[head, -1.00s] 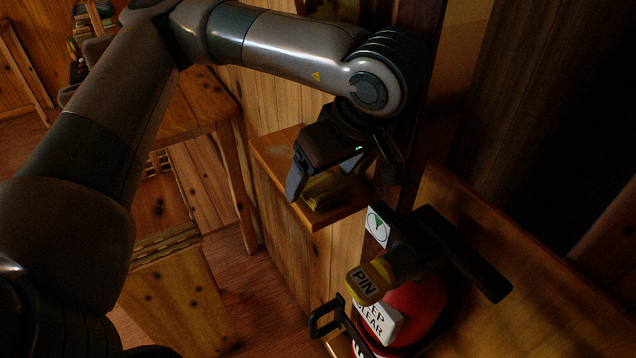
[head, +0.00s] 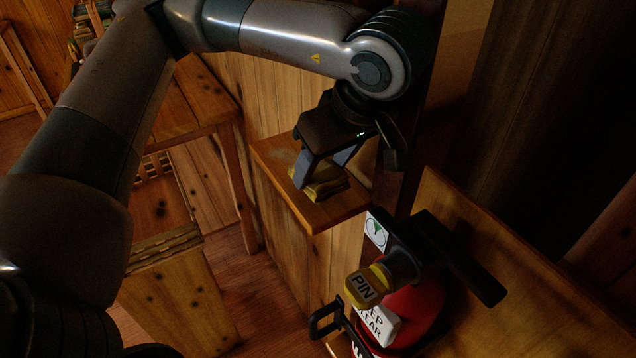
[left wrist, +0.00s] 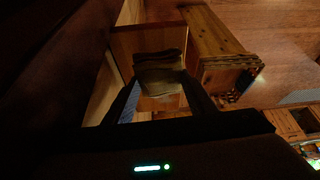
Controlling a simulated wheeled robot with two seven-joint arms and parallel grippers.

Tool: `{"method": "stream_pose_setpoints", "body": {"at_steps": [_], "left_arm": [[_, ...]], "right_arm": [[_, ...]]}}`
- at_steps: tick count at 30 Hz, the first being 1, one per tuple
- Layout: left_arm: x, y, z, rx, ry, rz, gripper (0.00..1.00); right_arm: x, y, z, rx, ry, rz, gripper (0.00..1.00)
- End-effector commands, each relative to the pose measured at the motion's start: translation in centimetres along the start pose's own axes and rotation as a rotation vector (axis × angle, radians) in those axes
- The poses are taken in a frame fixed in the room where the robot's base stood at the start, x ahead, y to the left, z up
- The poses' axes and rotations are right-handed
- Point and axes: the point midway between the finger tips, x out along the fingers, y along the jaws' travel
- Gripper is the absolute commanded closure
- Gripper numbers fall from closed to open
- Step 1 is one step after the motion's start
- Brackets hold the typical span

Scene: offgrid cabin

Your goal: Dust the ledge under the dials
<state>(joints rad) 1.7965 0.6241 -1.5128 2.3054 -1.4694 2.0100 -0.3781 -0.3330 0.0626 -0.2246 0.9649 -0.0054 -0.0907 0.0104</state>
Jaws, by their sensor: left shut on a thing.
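The wooden ledge (head: 315,217) juts from the plank wall in the middle of the head view. A greyish patch shows on its far end. A folded yellowish cloth (head: 325,184) is on the ledge, between the fingers of my left gripper (head: 318,178). The gripper points down and is shut on the cloth. In the left wrist view the cloth (left wrist: 160,72) shows between the fingertips, over the ledge (left wrist: 150,42). The dials are not in view. My right gripper is not in view.
A red fire extinguisher (head: 415,312) with a yellow PIN tag (head: 364,287) stands near, right of and below the ledge. A wooden crate (head: 180,305) and a table (head: 190,110) are to the left. Bare floor (head: 262,300) lies below the ledge.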

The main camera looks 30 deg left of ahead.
Motion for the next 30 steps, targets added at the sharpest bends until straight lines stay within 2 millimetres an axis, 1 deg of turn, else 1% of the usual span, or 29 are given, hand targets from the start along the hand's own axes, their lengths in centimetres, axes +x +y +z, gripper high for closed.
{"method": "stream_pose_setpoints", "body": {"at_steps": [1, 12, 30], "left_arm": [[-0.5, 0.0, -0.2, 0.000, 0.000, 0.001, 0.81], [-2.7, 0.1, -1.4, -0.008, 0.003, 0.004, 0.81], [-2.8, 0.1, -1.6, -0.011, 0.004, 0.001, 0.81]], "right_arm": [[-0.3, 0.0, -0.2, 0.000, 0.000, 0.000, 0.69], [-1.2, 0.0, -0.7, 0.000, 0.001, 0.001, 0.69], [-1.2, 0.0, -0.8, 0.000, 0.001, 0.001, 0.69]]}}
